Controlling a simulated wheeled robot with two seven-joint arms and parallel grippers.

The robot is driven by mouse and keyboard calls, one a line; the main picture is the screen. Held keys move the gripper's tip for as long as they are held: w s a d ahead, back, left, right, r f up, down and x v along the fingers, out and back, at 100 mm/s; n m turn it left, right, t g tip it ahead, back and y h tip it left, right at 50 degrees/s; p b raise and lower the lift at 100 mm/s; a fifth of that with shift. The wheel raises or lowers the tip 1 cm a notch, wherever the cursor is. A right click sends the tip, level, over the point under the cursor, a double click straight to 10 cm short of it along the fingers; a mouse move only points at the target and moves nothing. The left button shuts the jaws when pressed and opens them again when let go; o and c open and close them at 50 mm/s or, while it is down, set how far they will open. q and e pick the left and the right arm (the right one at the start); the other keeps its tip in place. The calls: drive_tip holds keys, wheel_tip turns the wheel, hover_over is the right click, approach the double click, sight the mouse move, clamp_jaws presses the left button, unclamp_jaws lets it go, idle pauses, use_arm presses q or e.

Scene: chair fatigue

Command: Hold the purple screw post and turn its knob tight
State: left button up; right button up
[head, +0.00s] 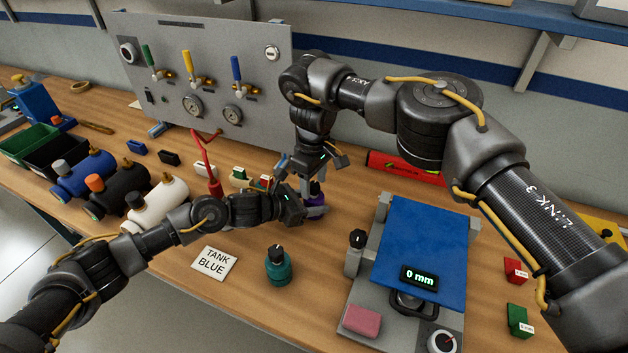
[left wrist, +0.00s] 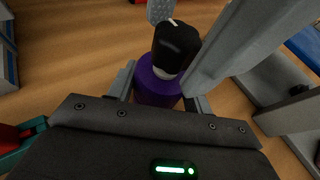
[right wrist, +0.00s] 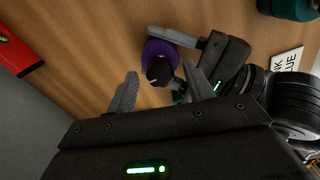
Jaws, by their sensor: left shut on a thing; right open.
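The purple screw post (head: 316,199) stands on the wooden bench, mostly hidden by my grippers in the head view. In the left wrist view its purple body (left wrist: 155,88) is between the fingers of my left gripper (left wrist: 160,96), which is shut on it. Its black knob (left wrist: 176,45) with a white mark sits on top. My right gripper (right wrist: 160,76) is open above the post, with the knob (right wrist: 159,71) showing between its fingertips in the right wrist view. I cannot tell whether a right finger touches the knob.
A teal post with a black knob (head: 278,266) and a TANK BLUE card (head: 214,263) are in front. A blue plate fixture (head: 420,245) reading 0 mm stands to the right. A gauge panel (head: 210,75) is behind, and a red level (head: 405,167) lies at the back.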

sight(314, 184)
wheel_tip(314, 184, up, 12)
idle(0.6)
use_arm(q)
drive_tip(key=o, duration=1.4)
drive_tip(key=shift+a, duration=0.1)
drive_tip(key=v, duration=1.1)
drive_tip(key=shift+s, duration=0.1)
drive_tip(key=shift+s+a+r, duration=0.15)
drive_tip(key=shift+a+r, duration=0.15)
drive_tip(key=shift+a, duration=0.05)
